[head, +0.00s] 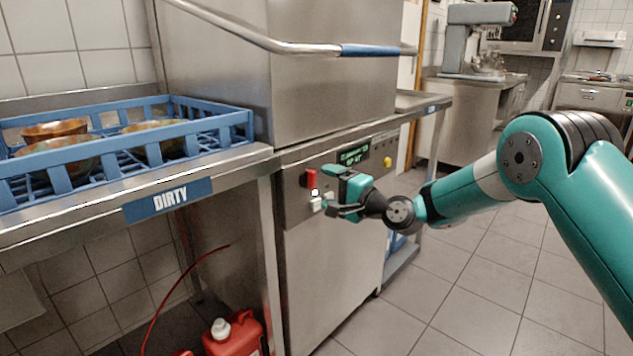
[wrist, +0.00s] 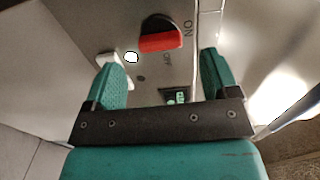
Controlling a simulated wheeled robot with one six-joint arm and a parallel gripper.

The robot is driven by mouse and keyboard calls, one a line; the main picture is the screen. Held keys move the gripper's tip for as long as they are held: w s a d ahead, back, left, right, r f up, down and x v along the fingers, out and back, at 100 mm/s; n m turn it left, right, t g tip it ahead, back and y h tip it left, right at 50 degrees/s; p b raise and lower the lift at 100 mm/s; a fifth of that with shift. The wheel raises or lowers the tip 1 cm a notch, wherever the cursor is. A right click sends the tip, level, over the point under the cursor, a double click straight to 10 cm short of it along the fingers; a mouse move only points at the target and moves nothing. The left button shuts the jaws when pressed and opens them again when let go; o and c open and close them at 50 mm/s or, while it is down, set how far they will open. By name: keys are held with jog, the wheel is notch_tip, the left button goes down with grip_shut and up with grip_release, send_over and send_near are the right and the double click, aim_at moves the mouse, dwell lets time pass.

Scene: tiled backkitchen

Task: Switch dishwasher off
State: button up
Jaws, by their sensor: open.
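The dishwasher (head: 335,250) is a steel hood-type machine with a front control panel. Its red switch (head: 311,179) sits at the panel's left; in the wrist view the red and black switch (wrist: 162,38) is ahead of the fingertips, with the markings ON and OFF beside it. I cannot tell its setting for sure. A white lit spot (wrist: 131,57) and a white part (head: 316,204) are near the switch. My gripper (head: 330,190) is open and empty, close in front of the panel. In the wrist view its green fingers (wrist: 161,68) are spread, apart from the switch.
The panel also has a green display (head: 354,155) and a yellow button (head: 387,161). A long hood handle (head: 290,47) runs above. A blue rack (head: 215,119) with bowls stands on the left DIRTY counter (head: 240,160). A red canister (head: 234,336) stands below. The tiled floor at right is clear.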

aim_at(315, 182)
jog(key=x, duration=0.5)
jog(key=shift+d, duration=0.1)
jog(key=c, duration=0.9)
